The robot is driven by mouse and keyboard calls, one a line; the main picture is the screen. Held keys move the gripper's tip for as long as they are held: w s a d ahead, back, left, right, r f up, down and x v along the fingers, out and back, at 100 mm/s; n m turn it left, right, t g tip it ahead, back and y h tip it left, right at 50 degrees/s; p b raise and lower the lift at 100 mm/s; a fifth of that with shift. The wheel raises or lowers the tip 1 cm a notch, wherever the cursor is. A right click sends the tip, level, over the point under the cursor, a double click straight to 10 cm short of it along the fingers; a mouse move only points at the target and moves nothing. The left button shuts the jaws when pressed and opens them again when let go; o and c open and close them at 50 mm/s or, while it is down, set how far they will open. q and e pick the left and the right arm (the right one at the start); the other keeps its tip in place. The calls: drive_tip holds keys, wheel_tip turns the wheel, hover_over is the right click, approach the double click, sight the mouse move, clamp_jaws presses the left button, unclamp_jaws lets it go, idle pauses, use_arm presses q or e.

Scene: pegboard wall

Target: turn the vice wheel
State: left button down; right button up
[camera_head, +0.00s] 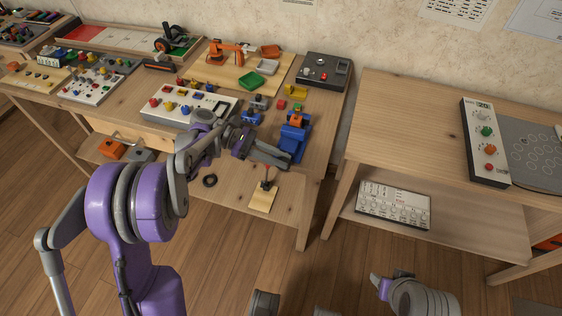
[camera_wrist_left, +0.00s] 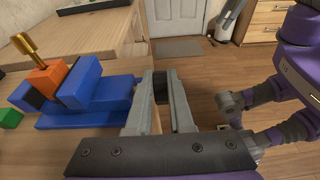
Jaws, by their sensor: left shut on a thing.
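The blue vice (camera_head: 293,143) stands near the front right corner of the left workbench, with an orange block (camera_head: 297,118) in it. In the left wrist view the vice (camera_wrist_left: 92,92) is at the left, with the orange block (camera_wrist_left: 46,80) and a brass-coloured piece (camera_wrist_left: 27,44) upright on it. My left gripper (camera_head: 284,161) is at the vice's front end. Its fingers (camera_wrist_left: 162,90) are shut on a small dark part, which appears to be the vice wheel (camera_wrist_left: 160,86). The fingers hide most of the wheel.
A white panel with coloured knobs (camera_head: 190,104) lies left of the vice. A second bench (camera_head: 405,118) stands right, across a gap.

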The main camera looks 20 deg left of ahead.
use_arm(q)
drive_tip(key=shift+a+f+h+b, duration=0.1)
drive_tip(key=shift+h+b, duration=0.55)
drive_tip(key=shift+h, duration=0.05)
use_arm(e)
drive_tip(key=shift+w+f, duration=0.1)
drive_tip(key=shift+f, duration=0.95)
use_arm(q)
drive_tip(key=c, duration=1.1)
unclamp_jaws()
drive_tip(key=shift+a, duration=0.1)
use_arm(e)
drive_tip(key=shift+a, duration=0.15)
